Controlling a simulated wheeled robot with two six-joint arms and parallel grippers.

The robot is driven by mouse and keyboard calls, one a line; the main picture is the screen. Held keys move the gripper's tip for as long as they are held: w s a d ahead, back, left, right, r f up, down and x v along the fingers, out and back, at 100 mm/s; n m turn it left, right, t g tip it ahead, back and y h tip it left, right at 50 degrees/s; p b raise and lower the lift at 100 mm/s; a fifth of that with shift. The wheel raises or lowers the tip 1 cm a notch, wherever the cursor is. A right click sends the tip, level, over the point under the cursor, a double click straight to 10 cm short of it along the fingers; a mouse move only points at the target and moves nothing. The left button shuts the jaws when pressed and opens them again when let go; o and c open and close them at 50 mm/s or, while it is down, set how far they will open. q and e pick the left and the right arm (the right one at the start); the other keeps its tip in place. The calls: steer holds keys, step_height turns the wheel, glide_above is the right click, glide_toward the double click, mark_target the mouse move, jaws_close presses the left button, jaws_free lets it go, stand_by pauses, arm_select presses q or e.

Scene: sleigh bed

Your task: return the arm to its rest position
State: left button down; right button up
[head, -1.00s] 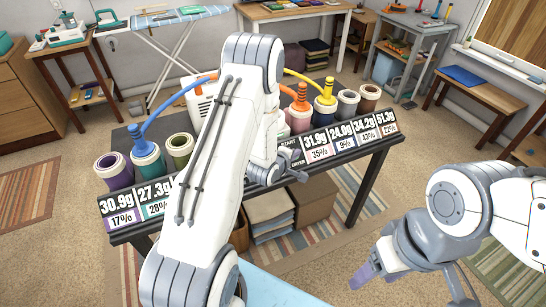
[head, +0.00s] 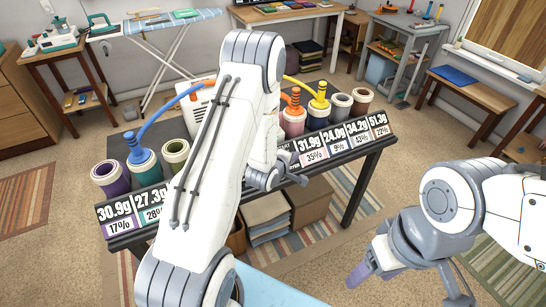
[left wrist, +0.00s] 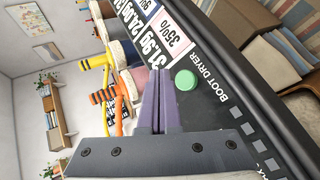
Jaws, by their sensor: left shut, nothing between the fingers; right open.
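My left arm crosses the middle of the head view, in front of the boot dryer on the dark table. My left gripper (head: 280,180) is partly hidden there by its own arm. In the left wrist view, its two purple fingers (left wrist: 158,100) are together and empty, over the dryer's black front panel (left wrist: 210,125) near a green button (left wrist: 185,79). My right gripper (head: 378,265) is at the lower right of the head view, open and empty, over the carpet and apart from the table.
Cups stand along the dark table (head: 371,165), including a purple cup (head: 110,180). A blue nozzle (head: 137,148), an orange nozzle (head: 294,101) and a yellow nozzle (head: 319,97) sit at cups. Folded cloth (head: 266,216) lies underneath.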

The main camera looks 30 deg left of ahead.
arm_select(q)
steer(key=s+d+r+m+g+h, duration=0.1)
steer(key=s+d+r+m+g, duration=0.3)
steer(key=d, duration=0.3)
steer(key=s+d+r+m+g, duration=0.1)
steer(key=s+d+r+m, duration=0.35)
steer(key=d+m, duration=0.25)
steer(key=s+d+r+m+g, duration=0.1)
steer(key=s+r+m+g, duration=0.1)
steer(key=s, duration=0.6)
steer(key=s+d+r+m+g, duration=0.1)
steer(key=s+r+m+g, duration=0.1)
steer(key=s+r+m, duration=0.2)
steer(key=s+d+r+m+g, duration=0.1)
steer(key=s+r+m+g, duration=0.2)
steer(key=s+m, duration=0.4)
steer(key=s, duration=0.7)
steer(key=shift+s+d+y, duration=0.15)
steer(key=shift+d+y, duration=0.1)
steer(key=shift+y, duration=0.05)
steer(key=shift+r, duration=0.1)
